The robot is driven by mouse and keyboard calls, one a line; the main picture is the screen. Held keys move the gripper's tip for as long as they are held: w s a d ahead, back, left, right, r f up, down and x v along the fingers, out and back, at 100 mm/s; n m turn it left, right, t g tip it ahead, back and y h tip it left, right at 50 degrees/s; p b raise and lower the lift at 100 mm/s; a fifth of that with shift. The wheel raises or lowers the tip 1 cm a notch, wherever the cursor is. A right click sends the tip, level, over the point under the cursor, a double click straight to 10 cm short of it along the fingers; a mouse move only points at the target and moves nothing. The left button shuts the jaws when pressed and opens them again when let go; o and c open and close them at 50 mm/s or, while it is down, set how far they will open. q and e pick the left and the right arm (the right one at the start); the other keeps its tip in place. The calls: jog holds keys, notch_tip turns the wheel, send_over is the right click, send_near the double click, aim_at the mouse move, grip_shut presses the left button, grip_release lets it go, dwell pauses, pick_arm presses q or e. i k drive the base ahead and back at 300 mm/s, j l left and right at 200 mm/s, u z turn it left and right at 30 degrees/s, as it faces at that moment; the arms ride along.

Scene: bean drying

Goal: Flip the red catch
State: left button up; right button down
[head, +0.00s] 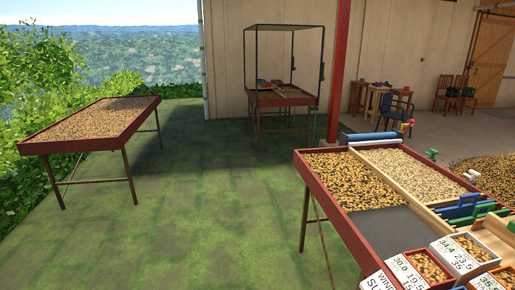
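I cannot make out the red catch for certain. Neither of my grippers is in view.
The near table holds beans, green and white handles (472,176), blue and green pieces (462,210) and labelled sample boxes (455,257). A second bean table (88,144) stands left. A framed table (283,98) stands by a red post (339,70). Green floor between is clear.

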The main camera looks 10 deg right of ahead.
aim_at(412, 121)
jog(key=i, duration=1.6)
jog(key=i+z, duration=0.1)
jog(key=i, duration=3.15)
jog(key=i+l+z, duration=0.1)
jog(key=i+z, duration=0.7)
jog(key=i, duration=0.2)
jog(key=i+j+z, duration=0.25)
jog(key=i+z, duration=0.15)
jog(key=i+l+z, duration=0.25)
jog(key=z, duration=0.2)
jog(key=i+z, duration=1.3)
jog(key=i+j+z, duration=0.2)
jog(key=z, duration=0.25)
jog(key=i+j+z, duration=0.15)
jog(key=i+j, duration=0.05)
